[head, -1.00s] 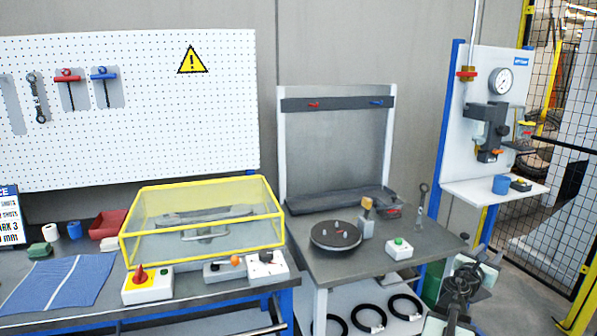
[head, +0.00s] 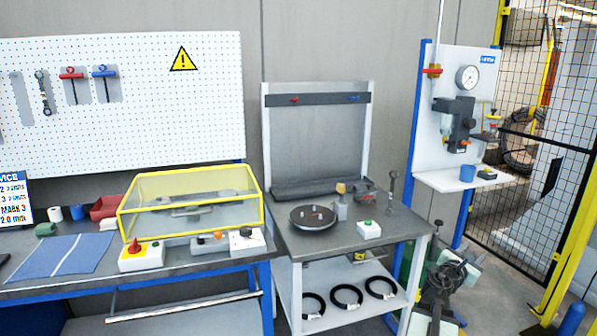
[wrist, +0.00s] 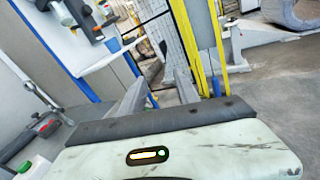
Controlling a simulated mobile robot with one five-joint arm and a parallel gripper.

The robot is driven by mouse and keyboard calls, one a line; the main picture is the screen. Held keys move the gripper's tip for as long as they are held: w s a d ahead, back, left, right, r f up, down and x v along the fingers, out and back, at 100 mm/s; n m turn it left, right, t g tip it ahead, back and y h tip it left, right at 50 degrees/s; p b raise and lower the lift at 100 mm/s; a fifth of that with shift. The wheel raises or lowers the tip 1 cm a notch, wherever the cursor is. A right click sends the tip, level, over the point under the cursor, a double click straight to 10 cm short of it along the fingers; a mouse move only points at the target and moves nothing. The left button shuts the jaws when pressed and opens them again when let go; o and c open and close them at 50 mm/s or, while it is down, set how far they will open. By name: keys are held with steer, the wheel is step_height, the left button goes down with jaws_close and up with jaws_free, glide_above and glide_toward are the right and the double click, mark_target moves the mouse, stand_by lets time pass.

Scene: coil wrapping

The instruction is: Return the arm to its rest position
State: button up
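My arm (head: 440,288) shows at the lower right of the head view, folded low in front of the wall panel and right of the turntable bench. Its gripper fingers cannot be made out clearly there. In the wrist view my gripper (wrist: 161,82) points away over the pale green housing with its dark pad. Its two grey fingers stand apart with nothing between them. They are clear of the benches.
The turntable bench (head: 410,222) carries a black turntable (head: 313,218) and a white button box (head: 369,230). Black coils (head: 346,296) lie on its lower shelf. A yellow-framed cover (head: 190,203) stands on the left bench. A mesh fence (head: 545,190) is at right.

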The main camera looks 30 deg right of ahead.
steer(key=w+a+f+m+y, duration=0.3)
steer(key=w+a+f+m, duration=0.4)
steer(key=a, duration=0.5)
steer(key=w+a+f+m+y, duration=0.2)
steer(key=w+a+f+y, duration=0.25)
steer(key=w+a, duration=0.6)
steer(key=w+a+f+m+y, duration=0.3)
steer(key=w+a+f+m, duration=0.3)
steer(key=a, duration=0.8)
steer(key=a+f+m+g+y, duration=0.1)
steer(key=a+f+y, duration=0.2)
steer(key=a, duration=1.3)
steer(key=a+f+m+g+y, duration=0.15)
steer(key=a+y, duration=0.25)
steer(key=a, duration=1.2)
step_height(320, 180, up, 12)
steer(key=s+a+p, duration=0.1)
steer(key=p, duration=1.1)
steer(key=shift+s+a+f, duration=0.15)
steer(key=shift+f, duration=0.1)
